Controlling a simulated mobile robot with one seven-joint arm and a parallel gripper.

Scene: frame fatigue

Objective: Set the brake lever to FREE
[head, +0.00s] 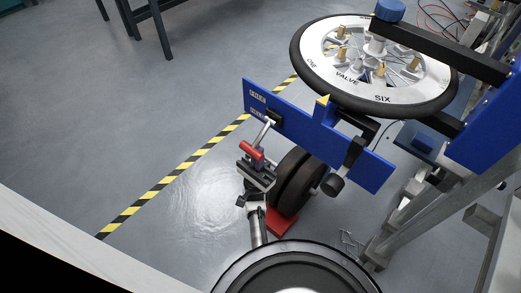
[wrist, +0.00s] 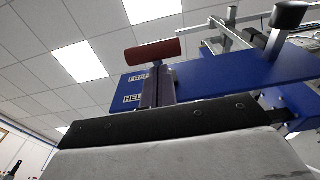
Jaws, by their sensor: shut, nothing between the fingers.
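The brake lever has a red cylindrical grip (head: 252,150) on a grey stem that runs up to a black pivot on the blue plate (head: 330,147). In the wrist view the red grip (wrist: 153,52) is above my gripper, with a dark stem below it. The FREE label (wrist: 138,78) is above the HELD label (wrist: 133,99) on the plate; the lever stem stands just right of both. My gripper (head: 257,168) is shut and empty, just below the red grip. I cannot tell whether it touches the lever.
A spoked wheel (head: 379,97) marked VALVE and SIX lies above the plate at right. A dark wheel (head: 297,183) is right of my gripper, with a black knob (head: 333,184) beyond it. Open floor (head: 110,120) lies left, crossed by yellow-black tape (head: 178,172).

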